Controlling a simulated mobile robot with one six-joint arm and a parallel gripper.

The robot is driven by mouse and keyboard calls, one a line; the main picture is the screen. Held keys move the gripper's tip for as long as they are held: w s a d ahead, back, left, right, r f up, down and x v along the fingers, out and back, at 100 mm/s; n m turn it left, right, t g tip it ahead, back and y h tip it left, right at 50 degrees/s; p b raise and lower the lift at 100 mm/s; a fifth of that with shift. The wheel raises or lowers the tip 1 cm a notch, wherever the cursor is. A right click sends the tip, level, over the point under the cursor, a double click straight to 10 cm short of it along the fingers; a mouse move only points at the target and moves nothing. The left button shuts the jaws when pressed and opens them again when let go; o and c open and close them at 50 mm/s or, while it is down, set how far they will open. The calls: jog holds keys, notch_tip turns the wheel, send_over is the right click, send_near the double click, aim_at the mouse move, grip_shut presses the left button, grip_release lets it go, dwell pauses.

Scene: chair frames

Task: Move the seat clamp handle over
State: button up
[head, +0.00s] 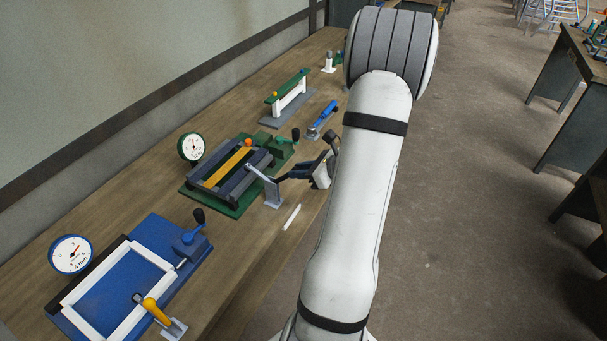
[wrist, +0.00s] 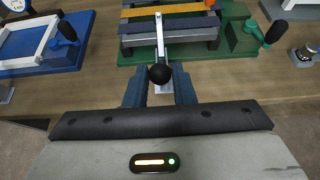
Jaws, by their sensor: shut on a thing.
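The clamp handle is a light grey lever (head: 262,172) on a grey block at the front edge of the green fixture (head: 228,208). In the wrist view the lever (wrist: 160,38) points towards me and ends in a black ball knob (wrist: 159,74). My gripper (head: 284,177) is at the knob end. In the wrist view its two dark fingers (wrist: 159,88) stand either side of the knob, shut on the handle. The fixture holds a dark grey frame with a yellow slat (head: 230,168).
A blue fixture (head: 160,232) with a white frame and a yellow-handled clamp (head: 156,310) stands nearer on the bench. Black-knobbed cranks stand on both fixtures. A white stick (head: 292,217) lies near the bench edge. Open floor is right.

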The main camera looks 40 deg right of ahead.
jog(key=shift+r, duration=0.1)
jog(key=shift+w+a+r, duration=0.3)
jog(key=shift+w+r, duration=0.15)
jog(key=shift+w, duration=0.2)
jog(key=shift+w+a+r, duration=0.25)
jog(key=shift+w+r, duration=0.15)
jog(key=shift+w, duration=0.25)
jog(key=shift+w+a, duration=0.1)
jog(key=shift+w, duration=0.05)
jog(key=shift+w+a+r, duration=0.25)
jog(key=shift+w, duration=0.4)
jog(key=shift+w+a+r, duration=0.25)
jog(key=shift+w, duration=0.4)
jog(key=shift+w+a, duration=0.35)
jog(key=shift+w, duration=0.5)
jog(key=o, duration=0.8)
